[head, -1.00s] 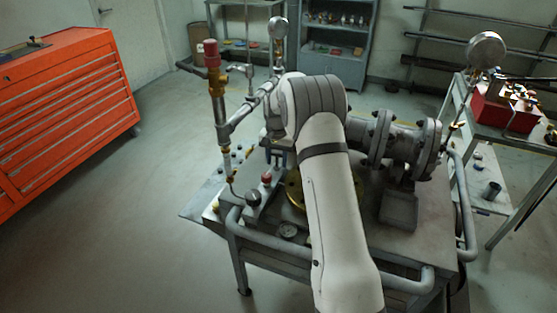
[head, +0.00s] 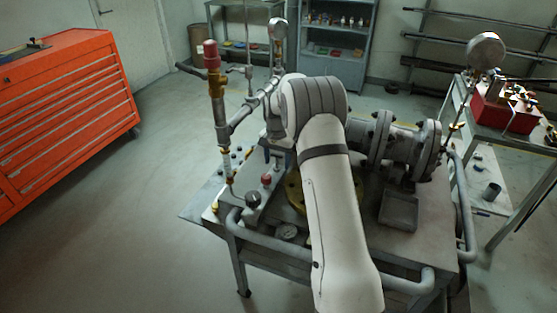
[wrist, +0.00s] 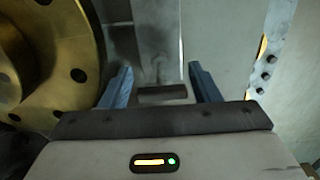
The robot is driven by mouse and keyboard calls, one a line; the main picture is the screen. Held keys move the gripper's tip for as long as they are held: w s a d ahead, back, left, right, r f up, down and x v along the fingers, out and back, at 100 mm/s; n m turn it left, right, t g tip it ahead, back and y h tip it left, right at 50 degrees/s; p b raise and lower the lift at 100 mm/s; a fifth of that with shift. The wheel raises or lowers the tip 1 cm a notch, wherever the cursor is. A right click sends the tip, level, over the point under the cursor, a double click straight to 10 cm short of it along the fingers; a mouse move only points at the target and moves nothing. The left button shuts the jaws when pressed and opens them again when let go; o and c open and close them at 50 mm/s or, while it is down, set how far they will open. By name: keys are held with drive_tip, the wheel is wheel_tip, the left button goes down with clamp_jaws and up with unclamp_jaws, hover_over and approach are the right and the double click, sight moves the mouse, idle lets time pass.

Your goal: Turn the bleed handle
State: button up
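My gripper (wrist: 160,83) shows in the wrist view with its two blue-grey fingers apart. A short dark flat piece (wrist: 162,93) shows between the finger bases. I cannot tell whether it is the bleed handle or part of my gripper, and I see no clear contact. I cannot pick out the bleed handle for certain in either view. A large brass flange (wrist: 78,42) with bolt holes is left of the fingers. In the head view my arm covers the middle of the valve bench (head: 425,240), and my fingertips are not clearly visible.
A pipe with a red-capped valve (head: 211,55) rises at the bench's left. A flanged grey pipe (head: 405,140) lies right of my arm. A red tool chest (head: 70,110) stands at left and a red box (head: 505,112) on the right table. The floor between chest and bench is clear.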

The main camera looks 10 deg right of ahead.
drive_tip(key=shift+o, duration=0.4)
drive_tip(key=shift+r, duration=0.45)
wheel_tip(320, 180, up, 7)
drive_tip(key=shift+f, duration=0.1)
